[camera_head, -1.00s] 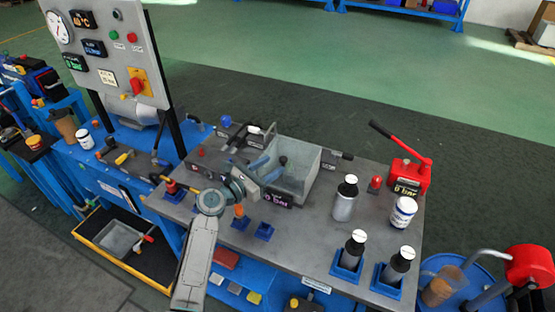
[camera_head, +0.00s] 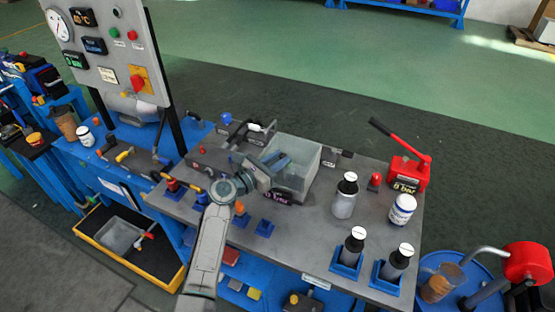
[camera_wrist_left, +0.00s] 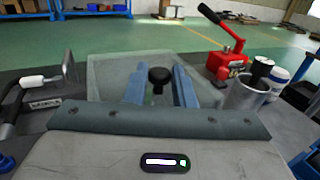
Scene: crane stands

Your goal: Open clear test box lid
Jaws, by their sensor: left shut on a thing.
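The clear test box (camera_head: 305,178) stands on the grey bench top with a pale, see-through lid (camera_wrist_left: 205,66) over it. A round black knob (camera_wrist_left: 159,76) on the lid sits between the two blue fingers of my left gripper (camera_wrist_left: 160,84). My left gripper is shut on this knob. In the head view the left gripper (camera_head: 277,161) reaches over the box from the left, and its fingers hide the knob. The lid looks closed or nearly closed; I cannot tell whether there is a gap. My right gripper is not in view.
A toggle clamp with a white handle (camera_wrist_left: 33,80) is left of the box. A red hand pump (camera_head: 408,172), grey bottles (camera_head: 345,196) and a white jar (camera_head: 402,210) stand to its right. Blue holders (camera_head: 264,228) lie in front. A gauge panel (camera_head: 110,45) rises at left.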

